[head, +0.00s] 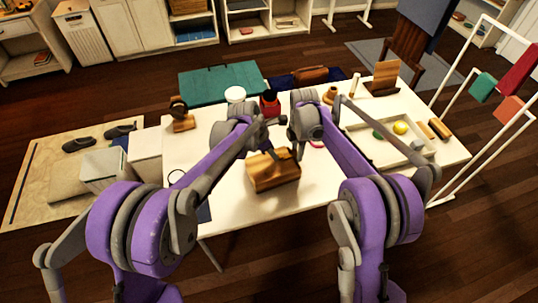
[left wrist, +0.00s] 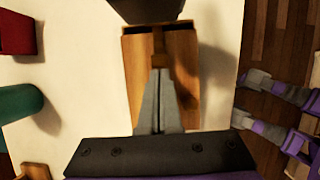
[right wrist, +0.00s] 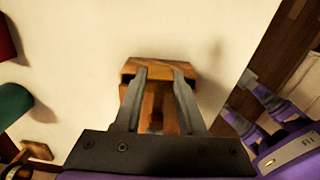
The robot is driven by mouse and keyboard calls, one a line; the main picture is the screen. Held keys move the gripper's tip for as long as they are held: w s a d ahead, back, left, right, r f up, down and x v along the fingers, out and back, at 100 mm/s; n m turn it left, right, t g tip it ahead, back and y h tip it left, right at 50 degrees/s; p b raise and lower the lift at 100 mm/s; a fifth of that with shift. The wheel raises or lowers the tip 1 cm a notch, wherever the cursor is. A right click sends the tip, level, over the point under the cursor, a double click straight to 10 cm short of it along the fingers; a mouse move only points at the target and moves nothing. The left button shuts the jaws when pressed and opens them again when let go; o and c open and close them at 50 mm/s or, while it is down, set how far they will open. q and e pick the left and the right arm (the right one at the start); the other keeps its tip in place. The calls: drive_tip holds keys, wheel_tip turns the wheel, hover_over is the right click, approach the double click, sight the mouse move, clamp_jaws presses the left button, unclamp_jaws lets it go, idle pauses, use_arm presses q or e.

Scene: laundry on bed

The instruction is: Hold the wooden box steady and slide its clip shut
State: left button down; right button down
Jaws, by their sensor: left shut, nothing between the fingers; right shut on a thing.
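The wooden box (head: 273,176) sits on the white table in front of me, between my two arms. It also shows in the left wrist view (left wrist: 185,75) and in the right wrist view (right wrist: 150,68). My right gripper (right wrist: 160,73) has its two fingers apart across the box and is shut on it. My left gripper (left wrist: 160,72) is shut and empty, its tips together over the box at a brown, clip-like strip (left wrist: 160,45). Whether the tips touch this strip I cannot tell. The head view does not show the fingertips clearly.
The white table (head: 225,195) is bare around the box. A shallow tray (head: 385,155) with a yellow ball (head: 400,128) stands at the right. A wooden item (head: 182,122) stands at the left.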

drive_tip(key=shift+a, duration=0.1)
use_arm(q)
drive_tip(key=a, duration=0.1)
drive_tip(key=s+a, duration=0.1)
drive_tip(key=a, duration=0.2)
drive_tip(key=shift+s+a+r, duration=0.1)
drive_tip(key=shift+s+r, duration=0.05)
drive_tip(key=shift+s, duration=0.25)
drive_tip(key=v, duration=0.9)
drive_tip(key=shift+r, duration=0.35)
use_arm(e)
drive_tip(key=shift+c, duration=2)
unclamp_jaws()
drive_tip(key=shift+r, duration=0.1)
